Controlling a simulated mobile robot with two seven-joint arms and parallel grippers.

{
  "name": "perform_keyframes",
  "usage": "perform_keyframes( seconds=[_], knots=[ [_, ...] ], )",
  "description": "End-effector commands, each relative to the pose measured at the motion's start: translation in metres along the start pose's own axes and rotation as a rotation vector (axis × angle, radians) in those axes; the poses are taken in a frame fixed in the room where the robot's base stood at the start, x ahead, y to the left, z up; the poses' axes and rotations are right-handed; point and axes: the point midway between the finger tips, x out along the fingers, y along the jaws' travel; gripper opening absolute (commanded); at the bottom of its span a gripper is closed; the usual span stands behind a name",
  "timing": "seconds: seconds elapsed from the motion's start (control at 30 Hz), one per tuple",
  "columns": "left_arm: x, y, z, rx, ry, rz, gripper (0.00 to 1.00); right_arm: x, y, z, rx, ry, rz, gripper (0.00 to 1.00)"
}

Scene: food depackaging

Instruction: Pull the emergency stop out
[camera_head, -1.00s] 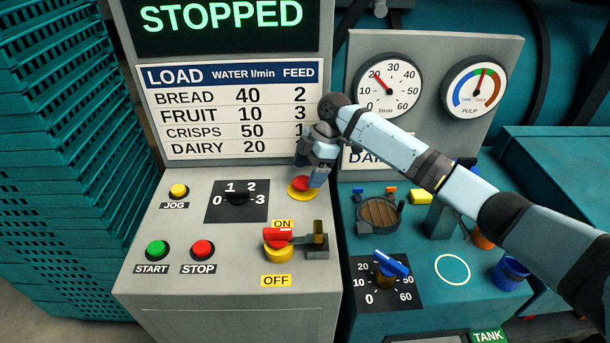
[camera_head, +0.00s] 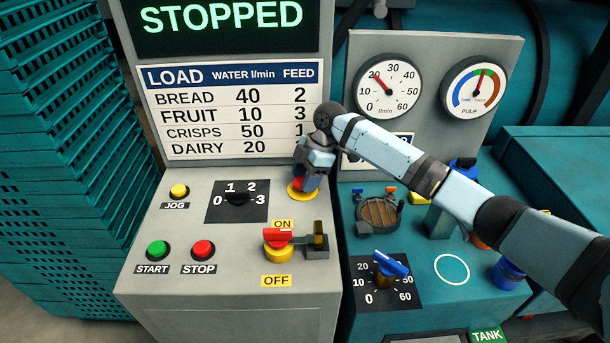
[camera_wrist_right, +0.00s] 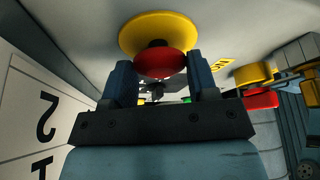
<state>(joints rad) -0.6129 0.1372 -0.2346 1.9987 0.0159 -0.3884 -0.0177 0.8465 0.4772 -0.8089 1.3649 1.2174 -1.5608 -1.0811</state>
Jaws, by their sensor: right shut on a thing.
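The emergency stop (camera_head: 298,184) is a red mushroom button on a yellow round base (camera_head: 301,195), at the upper right of the sloped grey panel. My right gripper (camera_head: 305,184) reaches down onto it from above and hides part of the red head. In the right wrist view the red head (camera_wrist_right: 160,64) sits between the two blue fingers (camera_wrist_right: 161,80), with the yellow disc (camera_wrist_right: 158,33) behind it. My right gripper is shut on the red head. A dark stem shows between the head and the disc. My left gripper is not in view.
A red ON/OFF switch (camera_head: 277,237) with a brown hasp (camera_head: 317,240) stands just below. The rotary selector (camera_head: 237,198) is to the left, with yellow, green and red buttons beyond. The display reads STOPPED (camera_head: 222,16).

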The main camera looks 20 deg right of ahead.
Motion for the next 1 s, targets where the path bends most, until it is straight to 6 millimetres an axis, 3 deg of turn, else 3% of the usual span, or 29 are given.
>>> perform_keyframes(
  seconds=[0.13, 0.4, 0.43, 0.53, 0.83, 1.0],
  knots=[
    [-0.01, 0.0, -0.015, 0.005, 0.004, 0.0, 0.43, -0.013, 0.0, -0.005, 0.002, 0.002, -0.001, 0.11],
    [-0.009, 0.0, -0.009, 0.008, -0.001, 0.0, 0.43, -0.013, 0.001, -0.005, 0.0, 0.002, 0.003, 0.11],
    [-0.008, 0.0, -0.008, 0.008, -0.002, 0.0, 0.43, -0.013, 0.001, -0.005, 0.0, 0.002, 0.003, 0.56],
    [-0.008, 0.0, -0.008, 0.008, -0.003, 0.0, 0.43, -0.013, 0.001, -0.005, 0.0, 0.002, 0.003, 0.79],
    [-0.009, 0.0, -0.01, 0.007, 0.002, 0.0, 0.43, -0.012, 0.001, -0.004, 0.0, 0.001, 0.001, 0.8],
    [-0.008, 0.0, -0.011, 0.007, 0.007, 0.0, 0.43, -0.029, 0.001, -0.005, -0.001, 0.001, 0.004, 0.8]
  ],
)
